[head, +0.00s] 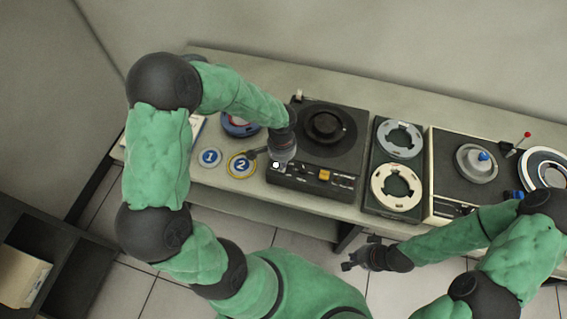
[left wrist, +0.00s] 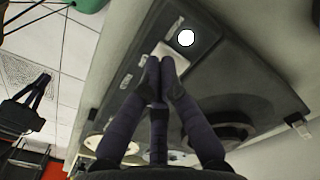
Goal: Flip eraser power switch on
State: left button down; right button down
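The black unit with a round hub (head: 335,128) stands on the bench and looks like the eraser. Its front strip has an orange button (head: 324,175), small pale labels and a bright white round spot (head: 276,165). My left gripper (head: 262,154) is over its front left corner. In the left wrist view the fingertips (left wrist: 160,66) are together, at or just over a pale rectangular part (left wrist: 167,58), perhaps a switch; contact is unclear. The white spot (left wrist: 186,38) lies just beyond. The fingers partly hide the panel. My right gripper (head: 357,256) hangs in front of the bench, fingers apart and empty.
Round badges marked 1 (head: 209,158) and 2 (head: 241,165) lie left of the unit. A panel with two reels (head: 397,187) and a machine with a red-knobbed lever (head: 527,135) stand to the right. A dark shelf (head: 60,245) is at lower left.

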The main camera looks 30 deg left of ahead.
pick_arm(q)
jog(key=shift+r+p, duration=1.85)
jog(key=shift+r, duration=0.9)
jog(key=shift+f, duration=0.1)
